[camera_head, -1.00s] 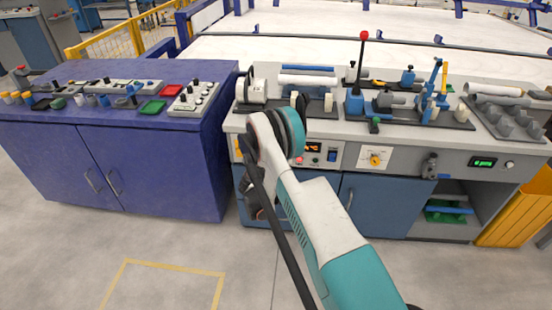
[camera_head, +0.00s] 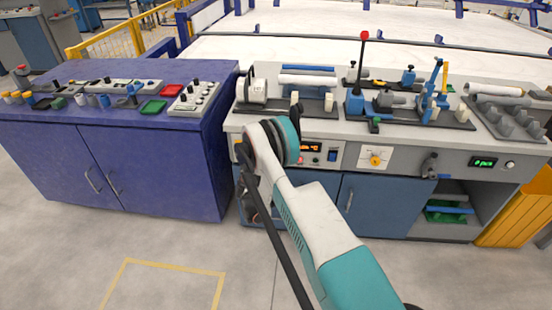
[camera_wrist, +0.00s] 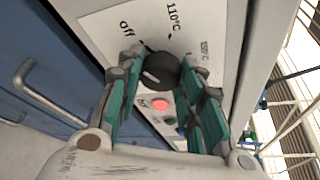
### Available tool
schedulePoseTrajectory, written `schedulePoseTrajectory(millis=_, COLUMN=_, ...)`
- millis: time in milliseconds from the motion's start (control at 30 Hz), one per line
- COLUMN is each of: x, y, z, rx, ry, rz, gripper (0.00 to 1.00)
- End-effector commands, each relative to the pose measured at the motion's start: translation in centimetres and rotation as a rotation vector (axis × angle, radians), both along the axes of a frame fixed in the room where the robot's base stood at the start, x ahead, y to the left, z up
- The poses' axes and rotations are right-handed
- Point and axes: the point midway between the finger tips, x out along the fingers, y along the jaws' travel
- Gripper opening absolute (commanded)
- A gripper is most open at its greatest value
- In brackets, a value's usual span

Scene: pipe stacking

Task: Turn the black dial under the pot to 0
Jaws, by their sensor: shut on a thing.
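The black dial (camera_wrist: 160,73) is on a light panel in the wrist view, with printed marks "Off" at upper left and "110°C" at upper right. A further mark at right is hard to read. My gripper (camera_wrist: 164,69) has its teal-padded fingers on both sides of the dial and is shut on it. The fingers hide parts of the panel, and the dial's exact pointing direction is unclear. In the head view my arm covers the dial. I cannot pick out a pot for certain.
A red button (camera_wrist: 160,104) and a green one (camera_wrist: 170,121) sit below the dial. The counter front also carries an orange display (camera_head: 309,147) and a yellow knob (camera_head: 375,160). A cabinet handle (camera_wrist: 35,95) sticks out at left. Open floor lies in front.

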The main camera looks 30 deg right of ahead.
Motion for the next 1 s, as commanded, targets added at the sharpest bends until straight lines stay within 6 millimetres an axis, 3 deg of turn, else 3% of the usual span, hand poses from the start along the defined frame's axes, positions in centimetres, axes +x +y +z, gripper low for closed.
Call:
schedulePoseTrajectory(millis=67, x=0.0, y=0.1, z=0.0, rx=0.0, ry=0.0, rz=0.002, gripper=0.1)
schedulePoseTrajectory(millis=100, x=0.0, y=0.1, z=0.0, rx=0.0, ry=0.0, rz=0.002, gripper=0.43)
schedulePoseTrajectory(millis=167, x=0.0, y=0.1, z=0.0, rx=0.0, ry=0.0, rz=0.002, gripper=0.53)
schedulePoseTrajectory(millis=567, x=-0.3, y=0.5, z=0.1, rx=0.0, ry=0.0, rz=0.002, gripper=0.53)
schedulePoseTrajectory(millis=1000, x=-3.8, y=5.4, z=1.2, rx=0.0, ry=0.0, rz=0.002, gripper=0.53)
